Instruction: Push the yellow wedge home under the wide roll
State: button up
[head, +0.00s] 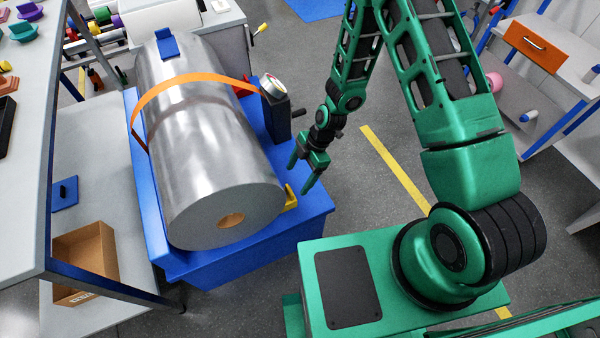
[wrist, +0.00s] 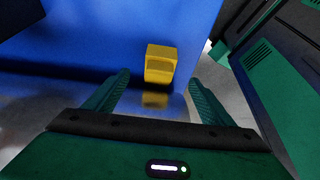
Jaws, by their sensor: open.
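The wide roll (head: 215,135) is a large silvery cylinder lying on a blue stand (head: 314,208). The yellow wedge (head: 291,194) sits at the roll's lower right side, on the stand near its right edge. The roll hides part of it in the head view, and I cannot tell how far under it reaches. In the wrist view the wedge (wrist: 161,60) shows as a small yellow block ahead, between the lines of the fingers. My gripper (head: 300,174) is open and empty, close to the wedge on its right side. It also shows in the wrist view (wrist: 158,84), apart from the wedge.
An orange strap (head: 190,78) crosses the roll, with a dark gauge unit (head: 276,105) beside it. A blue block (head: 167,45) sits on the roll's far end. A workbench stands at the left. Open floor (head: 365,205) lies right of the stand.

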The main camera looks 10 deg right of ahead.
aim_at(289, 192)
jog(key=x, duration=1)
jog(key=shift+f, duration=0.1)
jog(key=c, duration=1.4)
